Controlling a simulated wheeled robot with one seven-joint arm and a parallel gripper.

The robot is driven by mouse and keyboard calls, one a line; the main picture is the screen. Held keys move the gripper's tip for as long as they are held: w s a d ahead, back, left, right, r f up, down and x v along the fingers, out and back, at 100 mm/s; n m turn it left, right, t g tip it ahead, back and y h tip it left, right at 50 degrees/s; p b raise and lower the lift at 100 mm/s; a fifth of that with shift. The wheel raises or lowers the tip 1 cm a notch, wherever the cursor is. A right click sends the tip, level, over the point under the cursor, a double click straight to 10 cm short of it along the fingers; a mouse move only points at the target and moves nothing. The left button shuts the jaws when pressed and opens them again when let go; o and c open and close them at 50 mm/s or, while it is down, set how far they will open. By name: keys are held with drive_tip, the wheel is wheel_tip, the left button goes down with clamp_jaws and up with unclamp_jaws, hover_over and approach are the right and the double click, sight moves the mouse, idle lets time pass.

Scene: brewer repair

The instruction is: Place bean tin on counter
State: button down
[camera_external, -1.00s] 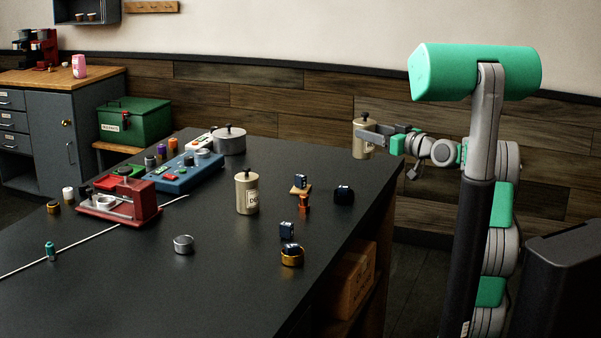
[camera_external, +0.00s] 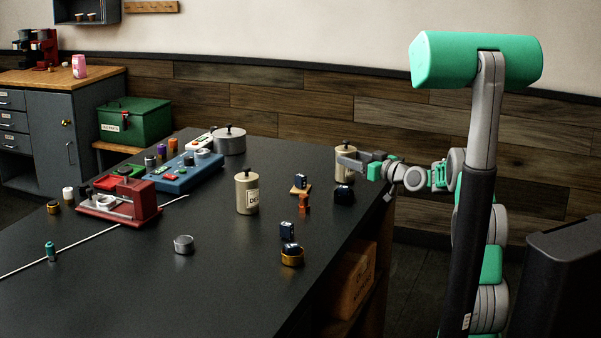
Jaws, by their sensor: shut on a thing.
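A cream tin with a dark knob on its lid (camera_external: 343,172) is at the far right end of the dark counter (camera_external: 250,290). My gripper (camera_external: 346,158) is shut on this tin near its top. The tin looks upright and is at or just above the counter top; I cannot tell whether its base touches. Its label is not readable, as my fingers cover part of it.
A small dark block (camera_external: 343,193) lies just in front of the held tin. An orange part (camera_external: 304,202), a brass ring (camera_external: 292,258) and a metal cup (camera_external: 184,244) are on the counter. A grey pot (camera_external: 229,141) and red machine (camera_external: 120,200) stand left. The front middle is clear.

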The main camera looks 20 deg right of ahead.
sight(371, 191)
drive_tip(key=shift+f+b, duration=0.1)
drive_tip(key=shift+b, duration=0.2)
drive_tip(key=c, duration=0.6)
unclamp_jaws()
drive_tip(key=shift+o, duration=0.2)
drive_tip(key=shift+r+p, duration=0.2)
drive_tip(key=shift+p, duration=0.5)
drive_tip(key=shift+o, duration=0.5)
drive_tip(key=v, duration=0.4)
drive_tip(key=b+v, duration=0.1)
drive_tip(key=v, duration=0.2)
drive_tip(key=shift+s+f+b, duration=0.15)
drive_tip(key=shift+s+b, duration=0.15)
drive_tip(key=shift+s, duration=0.2)
